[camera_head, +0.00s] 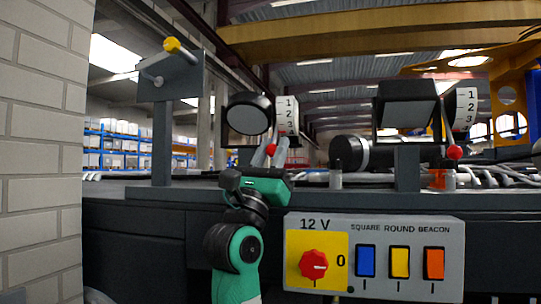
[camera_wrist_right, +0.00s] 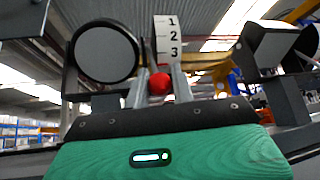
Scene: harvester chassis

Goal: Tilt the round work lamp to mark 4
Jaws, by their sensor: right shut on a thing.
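The round work lamp (camera_head: 249,114) has a dark rim and a grey face. It also shows in the right wrist view (camera_wrist_right: 104,53). Its white scale plate (camera_head: 287,113) stands at its right, with marks 1, 2 and 3 readable; mark 4 is not readable. A small red patch shows low on the plate, below the 3. My right gripper (camera_head: 276,153) is below the lamp and plate, shut on the lamp's red ball knob (camera_wrist_right: 160,83), which sits between the two fingers. The fingers hide part of the knob and the lamp's lower bracket. My left gripper is not in view.
A square lamp (camera_head: 408,103) with its own scale (camera_head: 466,108) and red knob (camera_head: 454,152) stands at right. A switch panel (camera_head: 375,287) is in front. A post with a yellow-tipped lever (camera_head: 174,46) stands left, beside a brick wall (camera_head: 42,150).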

